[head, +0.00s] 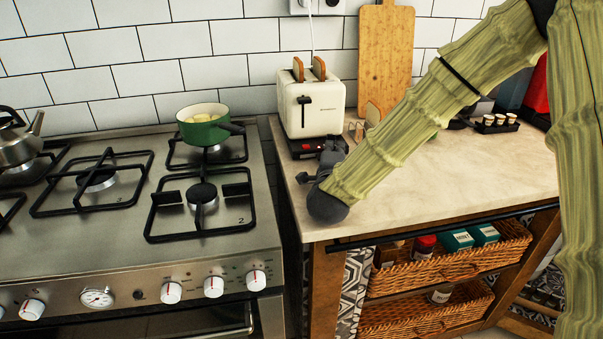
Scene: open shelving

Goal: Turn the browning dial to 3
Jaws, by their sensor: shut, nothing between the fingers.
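A cream toaster (312,107) stands on the counter against the tiled wall, with two slices of bread (308,69) showing at its top. A dark lever sits on its front face. A dark panel with a small red mark lies at its base. The browning dial cannot be made out; it may be hidden behind my gripper. My gripper (333,148) is dark grey, at the end of my arm, right in front of the toaster's lower front. The fingers are shut and look empty. I cannot tell whether they touch the toaster.
A stove with a green pot (204,124) and a kettle (17,143) is at the left. A wooden board (385,58) leans on the wall right of the toaster. A dark tray of small cups (496,124) is farther right. The counter's front (440,195) is clear. Wicker baskets (455,259) sit below.

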